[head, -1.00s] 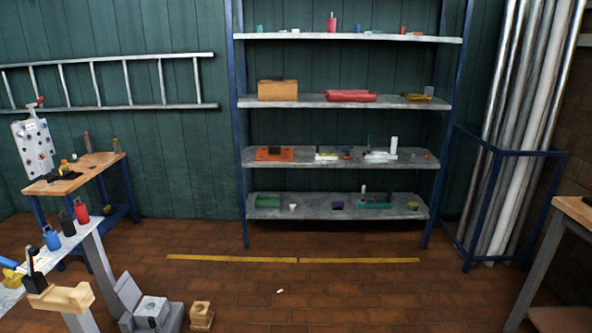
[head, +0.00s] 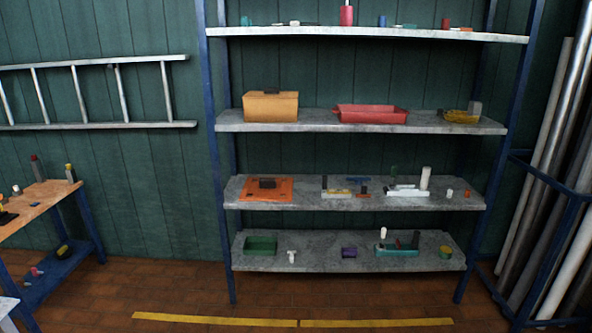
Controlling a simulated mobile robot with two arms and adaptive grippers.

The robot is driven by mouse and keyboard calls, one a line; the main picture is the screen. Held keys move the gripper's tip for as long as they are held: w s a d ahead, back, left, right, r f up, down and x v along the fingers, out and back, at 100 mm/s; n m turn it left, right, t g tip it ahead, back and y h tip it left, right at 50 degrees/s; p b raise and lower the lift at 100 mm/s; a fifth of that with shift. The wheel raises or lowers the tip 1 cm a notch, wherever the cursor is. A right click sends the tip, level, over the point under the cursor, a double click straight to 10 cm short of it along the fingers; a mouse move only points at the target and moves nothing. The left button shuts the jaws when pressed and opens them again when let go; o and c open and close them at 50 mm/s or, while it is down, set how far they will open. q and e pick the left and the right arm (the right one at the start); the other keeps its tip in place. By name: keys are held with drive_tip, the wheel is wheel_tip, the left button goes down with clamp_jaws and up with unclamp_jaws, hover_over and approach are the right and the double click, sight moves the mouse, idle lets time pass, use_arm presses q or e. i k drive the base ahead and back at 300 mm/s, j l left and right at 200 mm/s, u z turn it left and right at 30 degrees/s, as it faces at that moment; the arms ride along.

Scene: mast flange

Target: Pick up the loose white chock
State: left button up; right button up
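Several small white pieces stand on the blue-framed shelf, and I cannot tell which is the loose white chock. One white piece (head: 291,256) stands alone on the bottom shelf, between a green tray and a purple block. A small white piece (head: 449,193) sits at the right of the shelf above. A taller white cylinder (head: 426,178) stands at the right end of a white base (head: 407,192) there. A white peg (head: 383,232) rises at the teal block (head: 397,250) on the bottom shelf. Neither of my grippers is in view.
The bottom shelf board (head: 330,262) also holds a green tray (head: 261,245) and a purple block (head: 349,252). Yellow floor tape (head: 230,319) runs before the shelf. A wooden bench (head: 40,205) is at left, a blue pole rack (head: 575,190) at right.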

sight(291, 254)
drive_tip(key=i, duration=1.8)
